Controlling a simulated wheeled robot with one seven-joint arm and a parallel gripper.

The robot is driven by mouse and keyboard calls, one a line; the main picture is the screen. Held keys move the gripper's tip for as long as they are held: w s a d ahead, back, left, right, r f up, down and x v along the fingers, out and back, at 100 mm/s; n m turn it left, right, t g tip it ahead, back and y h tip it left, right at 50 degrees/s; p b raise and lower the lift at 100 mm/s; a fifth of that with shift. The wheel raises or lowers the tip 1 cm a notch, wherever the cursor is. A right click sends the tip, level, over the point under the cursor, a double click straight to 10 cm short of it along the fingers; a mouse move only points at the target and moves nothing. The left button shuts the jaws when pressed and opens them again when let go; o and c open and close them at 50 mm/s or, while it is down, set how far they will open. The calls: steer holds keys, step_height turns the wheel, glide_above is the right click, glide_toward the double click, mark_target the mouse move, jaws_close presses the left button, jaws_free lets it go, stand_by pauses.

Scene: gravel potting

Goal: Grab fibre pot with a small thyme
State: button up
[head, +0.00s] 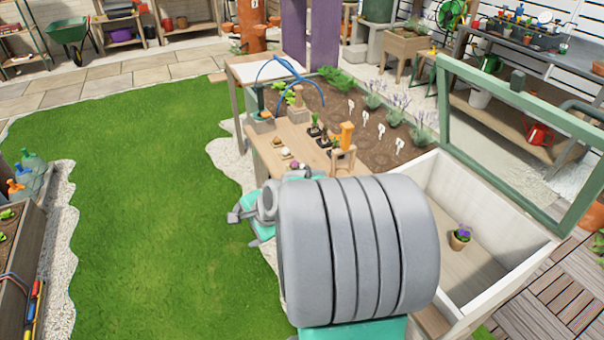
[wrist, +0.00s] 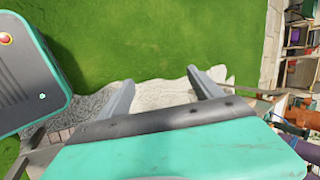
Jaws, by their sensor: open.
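A small brown pot (head: 460,238) with a purple-flowered plant stands alone inside the wooden cold frame at the right of the head view. Several small dark pots with green seedlings (head: 316,131) stand on the wooden potting table. I cannot tell at this size which plant is the thyme. My gripper (wrist: 164,88) is open and empty in the wrist view, over lawn and pale gravel. In the head view my large grey arm covers the centre front, and the gripper is mostly hidden behind it. No pot is between the fingers.
The wooden table (head: 270,158) also bears an orange object (head: 347,134), blue hoses and small round items. The cold frame (head: 512,287) has a raised green-framed lid (head: 460,75). A planted soil bed (head: 385,145) lies behind the table. Open lawn (head: 130,200) spreads to the left.

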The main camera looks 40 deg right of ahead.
steer(key=d+m+t, duration=0.1)
steer(key=d+m, duration=0.3)
steer(key=d+r+m+t+h+p, duration=0.1)
steer(key=d+m, duration=0.3)
steer(key=d+m+t+h, duration=0.1)
steer(key=d+m, duration=0.3)
steer(key=d, duration=0.1)
steer(key=shift+w+r+p, duration=0.25)
steer(key=shift+w+p, duration=0.15)
steer(key=d+m+h, duration=0.1)
steer(key=d+m, duration=0.1)
steer(key=m, duration=0.1)
steer(key=s+d+m+t+h, duration=0.1)
steer(key=d+m, duration=0.1)
steer(key=d, duration=0.1)
steer(key=s+d+m+t, duration=0.1)
steer(key=d+m, duration=0.2)
steer(key=shift+s+d+r+m+h, duration=0.1)
steer(key=shift+s+r+m+h, duration=0.1)
steer(key=shift+r+m+h, duration=0.15)
steer(key=x, duration=0.7)
steer(key=shift+w+d+f, duration=0.1)
steer(key=shift+w+d, duration=0.1)
steer(key=shift+w, duration=0.2)
steer(key=c, duration=1.5)
